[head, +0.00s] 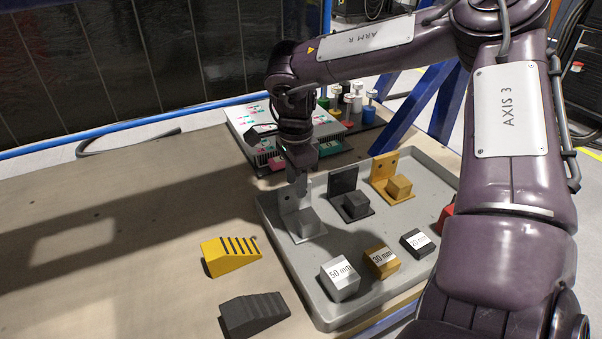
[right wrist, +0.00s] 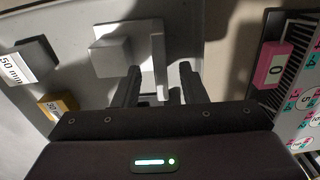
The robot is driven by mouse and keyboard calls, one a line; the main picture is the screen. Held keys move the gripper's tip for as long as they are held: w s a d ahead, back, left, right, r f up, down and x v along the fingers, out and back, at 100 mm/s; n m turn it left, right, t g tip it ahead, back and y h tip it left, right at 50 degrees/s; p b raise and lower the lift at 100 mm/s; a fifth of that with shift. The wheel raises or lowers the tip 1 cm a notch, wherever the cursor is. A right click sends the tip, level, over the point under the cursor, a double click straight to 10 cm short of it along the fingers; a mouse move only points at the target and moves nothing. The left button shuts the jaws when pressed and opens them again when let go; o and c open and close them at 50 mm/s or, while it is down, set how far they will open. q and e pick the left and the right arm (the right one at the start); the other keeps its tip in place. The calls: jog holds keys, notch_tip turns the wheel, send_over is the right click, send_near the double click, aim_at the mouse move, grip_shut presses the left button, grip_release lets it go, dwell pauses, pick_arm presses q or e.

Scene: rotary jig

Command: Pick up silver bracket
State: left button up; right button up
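The silver bracket (head: 291,199) stands at the left end of the grey tray (head: 329,312), its upright plate at the back and a block on its base. My right gripper (head: 297,177) points down at the top of that plate in the head view. In the right wrist view the open fingers of my right gripper (right wrist: 161,84) stand on either side of the bracket's upright plate (right wrist: 160,62), with a gap visible on each side. My left gripper is not in view.
A black bracket (head: 344,182) and a yellow bracket (head: 384,169) stand to the right in the tray. Blocks marked 50 mm (head: 340,279) and 30 mm (head: 382,262) and a small dark block (head: 417,243) lie in front. Yellow (head: 230,258) and dark (head: 252,315) stepped wedges lie left of the tray.

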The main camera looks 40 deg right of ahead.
aim_at(295, 209)
notch_tip(295, 209, down, 4)
jog(key=b, duration=0.3)
jog(key=shift+w+a, duration=0.1)
jog(key=shift+a, duration=0.05)
jog(key=shift+f+b, duration=0.3)
jog(key=shift+b, duration=0.1)
jog(key=shift+r, duration=0.1)
grip_shut()
